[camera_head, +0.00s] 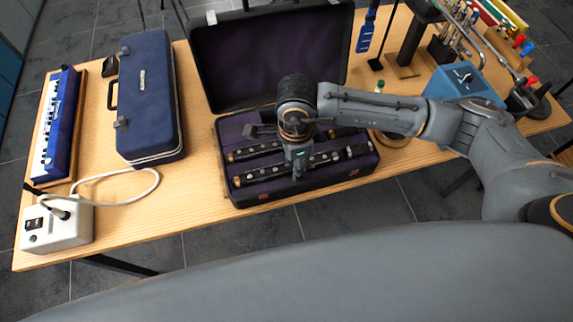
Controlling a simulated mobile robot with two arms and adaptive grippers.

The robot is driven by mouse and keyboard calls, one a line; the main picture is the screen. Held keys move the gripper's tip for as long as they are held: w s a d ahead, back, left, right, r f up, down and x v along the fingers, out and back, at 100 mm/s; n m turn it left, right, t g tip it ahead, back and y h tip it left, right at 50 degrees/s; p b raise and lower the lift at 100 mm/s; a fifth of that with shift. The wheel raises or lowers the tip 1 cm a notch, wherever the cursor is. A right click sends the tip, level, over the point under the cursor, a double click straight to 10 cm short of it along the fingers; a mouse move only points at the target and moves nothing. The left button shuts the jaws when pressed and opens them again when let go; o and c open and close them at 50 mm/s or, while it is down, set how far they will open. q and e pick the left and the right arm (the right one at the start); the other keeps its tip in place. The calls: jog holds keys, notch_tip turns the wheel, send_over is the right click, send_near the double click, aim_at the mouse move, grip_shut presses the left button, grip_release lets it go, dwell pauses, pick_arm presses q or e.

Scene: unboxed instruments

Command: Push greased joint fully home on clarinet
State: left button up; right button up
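An open black instrument case (243,203) with purple lining lies on the table, its lid raised at the back. Inside it, a long dark clarinet section (262,178) with silver keys lies along the front compartment, and another dark section (252,152) lies behind it. My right arm reaches in from the right, and my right gripper (299,172) points down over the middle of the case, covering part of the front section. Its fingers are too small and dark to tell whether they are open or touching the clarinet. The joint's seating cannot be made out. My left gripper is out of view.
A closed blue case (148,95) and a blue melodica (58,125) stand at the left. A white power box (57,225) with a cable sits at the front left corner. A blue box (463,82), tools and stands crowd the right back.

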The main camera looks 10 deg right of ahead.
grip_shut()
jog(key=shift+r, duration=0.65)
dwell(0.5)
jog(key=shift+r, duration=0.1)
jog(key=shift+r+p, duration=1.2)
jog(key=shift+r, duration=0.95)
